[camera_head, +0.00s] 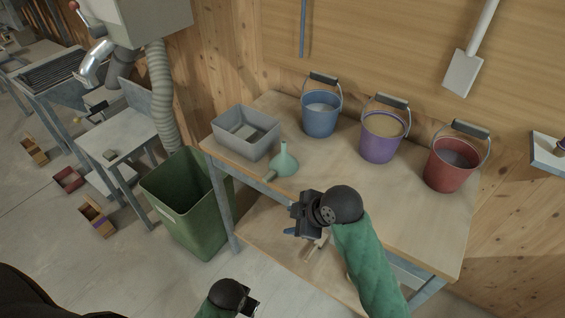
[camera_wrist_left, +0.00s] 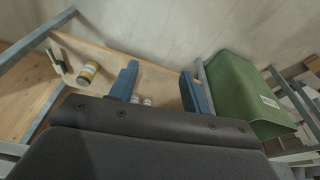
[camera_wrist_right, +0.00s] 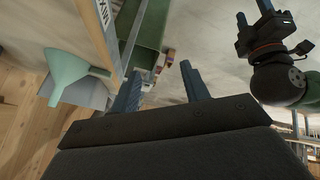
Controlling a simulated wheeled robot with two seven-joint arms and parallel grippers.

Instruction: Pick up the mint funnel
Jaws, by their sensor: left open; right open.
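My right gripper (camera_head: 290,224) is open and empty, in front of the bench edge, to the right of and nearer than the funnel. Its two fingers stand apart in its wrist view (camera_wrist_right: 160,70). My left gripper (camera_head: 252,306) is low at the bottom of the head view. Its wrist view shows its fingers apart and empty (camera_wrist_left: 158,78).
A grey bin (camera_head: 262,146) sits just behind and left of the funnel. Blue (camera_head: 320,122), purple (camera_head: 376,148) and red (camera_head: 446,176) buckets line the bench's back. A green bin (camera_head: 180,215) stands on the floor at left. The bench front centre is clear.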

